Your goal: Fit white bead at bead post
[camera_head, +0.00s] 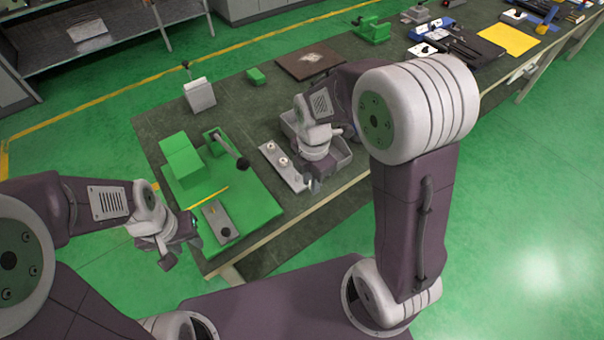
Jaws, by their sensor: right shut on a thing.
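A light metal strip (281,166) lies on the bench and carries white beads (270,147) in a row. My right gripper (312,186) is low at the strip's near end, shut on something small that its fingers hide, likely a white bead. My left gripper (182,254) is open and empty, off the bench's left edge beside the green fixture. The green fixture (255,208) carries a grey plate (214,213) with small fittings. I cannot tell which fitting is the bead post.
A lever with a black knob (243,163) rises from the fixture, near a green block (182,157). A yellow rod (208,198) lies beside the grey plate. A white box (199,96) stands behind.

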